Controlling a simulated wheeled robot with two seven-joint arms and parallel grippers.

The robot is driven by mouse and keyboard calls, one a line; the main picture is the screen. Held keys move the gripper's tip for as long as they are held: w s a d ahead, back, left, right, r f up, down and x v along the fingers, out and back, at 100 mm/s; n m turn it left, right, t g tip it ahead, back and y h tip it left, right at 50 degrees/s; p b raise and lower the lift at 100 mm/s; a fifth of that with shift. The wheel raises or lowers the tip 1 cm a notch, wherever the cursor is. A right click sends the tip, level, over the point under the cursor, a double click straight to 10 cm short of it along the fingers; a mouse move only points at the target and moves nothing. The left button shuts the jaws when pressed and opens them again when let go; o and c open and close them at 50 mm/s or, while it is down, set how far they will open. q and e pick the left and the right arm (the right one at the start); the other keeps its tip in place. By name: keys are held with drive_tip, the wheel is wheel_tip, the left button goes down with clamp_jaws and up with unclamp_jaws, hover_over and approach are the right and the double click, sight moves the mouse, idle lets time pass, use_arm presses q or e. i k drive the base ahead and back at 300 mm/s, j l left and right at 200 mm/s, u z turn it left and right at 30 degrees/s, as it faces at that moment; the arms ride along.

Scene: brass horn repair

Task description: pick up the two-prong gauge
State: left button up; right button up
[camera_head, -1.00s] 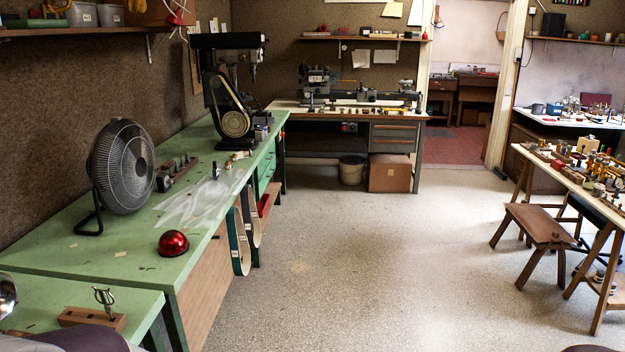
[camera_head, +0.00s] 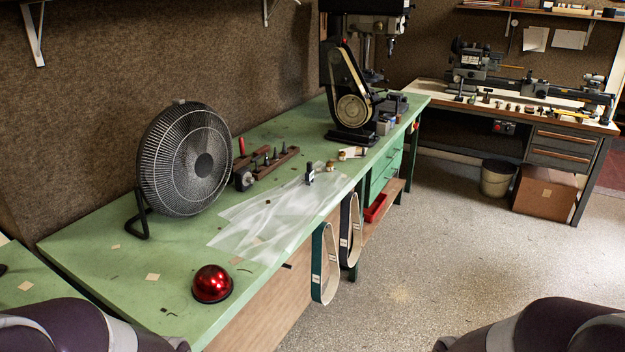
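I cannot make out the two-prong gauge in the current head view. A small dark upright piece (camera_head: 310,173) stands on the clear sheet on the green bench (camera_head: 120,265), too small to identify. My upper arms show at the lower left and lower right corners. Neither gripper can be seen.
A black fan (camera_head: 187,160) and a red dome (camera_head: 212,284) stand on the bench, with a wooden tool rack (camera_head: 268,167) behind the clear sheet (camera_head: 270,222). A belt-driven machine (camera_head: 352,95) is farther along. Open floor (camera_head: 430,240) lies right of the bench.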

sight(310, 174)
drive_tip(key=i+l+u, duration=0.1)
drive_tip(key=i+u, duration=0.15)
drive_tip(key=u, duration=0.15)
drive_tip(key=i+l+u, duration=0.1)
drive_tip(key=u, duration=0.3)
drive_tip(key=i+l+u, duration=0.25)
drive_tip(key=u, duration=0.15)
drive_tip(key=i+l+u, duration=0.15)
drive_tip(key=l+u, duration=0.2)
